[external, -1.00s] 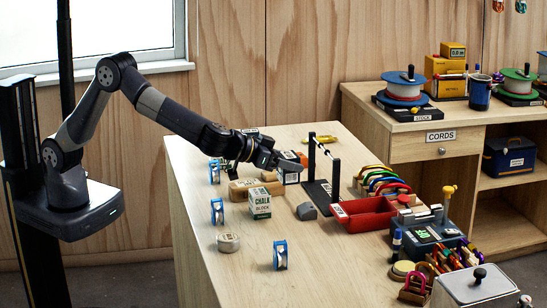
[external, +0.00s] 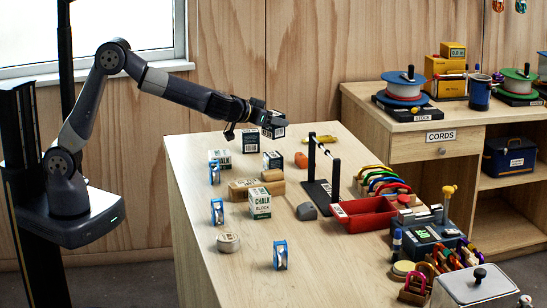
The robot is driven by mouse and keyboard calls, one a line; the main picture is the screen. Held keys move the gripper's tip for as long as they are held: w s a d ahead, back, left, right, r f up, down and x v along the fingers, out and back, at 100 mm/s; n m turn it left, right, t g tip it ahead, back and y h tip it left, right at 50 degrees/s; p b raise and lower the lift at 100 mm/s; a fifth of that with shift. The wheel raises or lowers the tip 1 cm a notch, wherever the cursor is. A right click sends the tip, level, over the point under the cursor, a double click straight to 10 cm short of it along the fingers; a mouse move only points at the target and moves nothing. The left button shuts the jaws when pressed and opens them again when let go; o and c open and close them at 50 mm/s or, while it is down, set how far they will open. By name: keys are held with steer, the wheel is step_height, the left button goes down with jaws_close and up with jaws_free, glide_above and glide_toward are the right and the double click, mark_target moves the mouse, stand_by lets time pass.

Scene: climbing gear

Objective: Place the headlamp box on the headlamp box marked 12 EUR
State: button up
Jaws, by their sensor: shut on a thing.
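My gripper (external: 262,117) is shut on a small dark headlamp box (external: 274,131) with a white label, held in the air above the back part of the table. Below it on the table stand a dark box with a white lower band (external: 250,141), a dark and white box (external: 272,160) and a white and green box (external: 220,157). Their print is too small to read, so I cannot tell which is marked 12 EUR. The held box is clear of all of them.
The wooden table (external: 195,240) also holds a chalk block box (external: 260,204), wooden blocks (external: 240,189), blue-rimmed tape rolls (external: 280,255), a black stand (external: 318,190) and a red tray (external: 365,222).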

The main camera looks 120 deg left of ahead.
mark_target(267, 134)
steer(key=shift+f, duration=2.75)
steer(key=shift+f, duration=0.2)
steer(key=o, duration=1)
steer(key=shift+r, duration=0.15)
steer(key=shift+r+p, duration=0.2)
steer(key=shift+p, duration=0.1)
steer(key=shift+f+b+v, duration=0.2)
steer(key=shift+b+v, duration=1.65)
steer(key=shift+v, duration=4.15)
steer(key=shift+o, duration=0.6)
steer(key=shift+d, duration=0.1)
